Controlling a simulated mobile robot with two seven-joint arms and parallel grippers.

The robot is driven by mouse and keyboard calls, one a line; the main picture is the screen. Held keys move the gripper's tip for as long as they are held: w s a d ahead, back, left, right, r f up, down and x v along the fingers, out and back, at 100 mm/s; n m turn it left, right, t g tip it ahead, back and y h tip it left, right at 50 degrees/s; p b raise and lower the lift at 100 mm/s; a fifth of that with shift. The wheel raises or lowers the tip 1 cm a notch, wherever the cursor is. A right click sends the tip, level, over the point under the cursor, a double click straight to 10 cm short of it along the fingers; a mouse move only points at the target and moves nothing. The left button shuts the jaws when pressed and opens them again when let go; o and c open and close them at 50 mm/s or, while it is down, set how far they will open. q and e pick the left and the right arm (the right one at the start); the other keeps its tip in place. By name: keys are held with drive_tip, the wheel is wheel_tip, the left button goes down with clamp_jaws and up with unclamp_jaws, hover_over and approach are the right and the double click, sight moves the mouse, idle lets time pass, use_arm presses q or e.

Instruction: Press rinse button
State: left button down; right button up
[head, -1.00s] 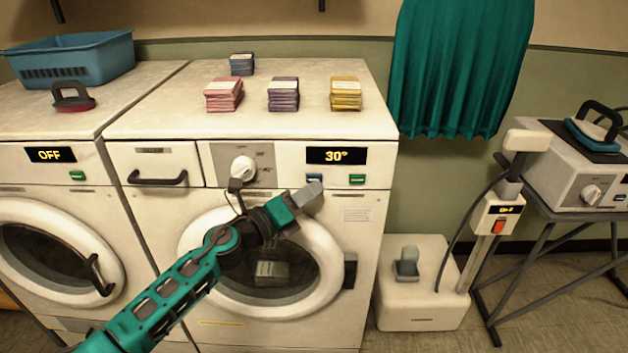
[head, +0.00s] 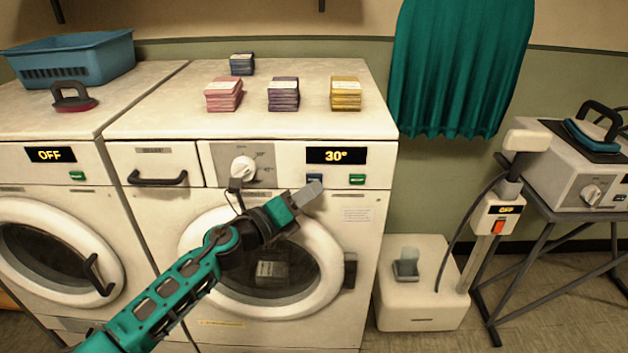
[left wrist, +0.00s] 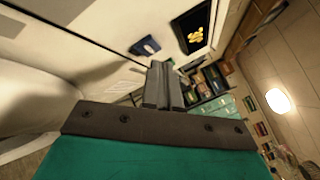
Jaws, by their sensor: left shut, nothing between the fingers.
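The washer (head: 365,250) in the middle has a display (head: 336,156) reading 30°. Below the display are a blue button (head: 314,178) and a green button (head: 357,180). I cannot read their labels. My left gripper (head: 312,189) is shut and empty, its tip just below the blue button and partly overlapping its lower edge in the head view. In the left wrist view, the blue button (left wrist: 146,46) shows just beyond the shut fingers (left wrist: 162,85), beside the display (left wrist: 193,27). A gap seems to remain there; contact is not visible. My right gripper is not in view.
The washer's knob (head: 243,168) and drawer handle (head: 158,179) are left of the buttons. Pink (head: 223,96), purple (head: 283,96) and yellow (head: 345,95) stacks stand on top. A second washer (head: 50,175) reading OFF is at left. A steamer (head: 497,213) stands at right.

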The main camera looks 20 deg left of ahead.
use_arm(q)
drive_tip(key=shift+w, duration=0.1)
drive_tip(key=shift+w+a, duration=0.1)
drive_tip(key=shift+w, duration=0.35)
idle(0.4)
drive_tip(key=shift+s, duration=0.6)
drive_tip(key=s+d+p, duration=0.1)
drive_tip(key=s+d, duration=0.1)
drive_tip(key=s, duration=0.3)
drive_tip(key=shift+s, duration=0.4)
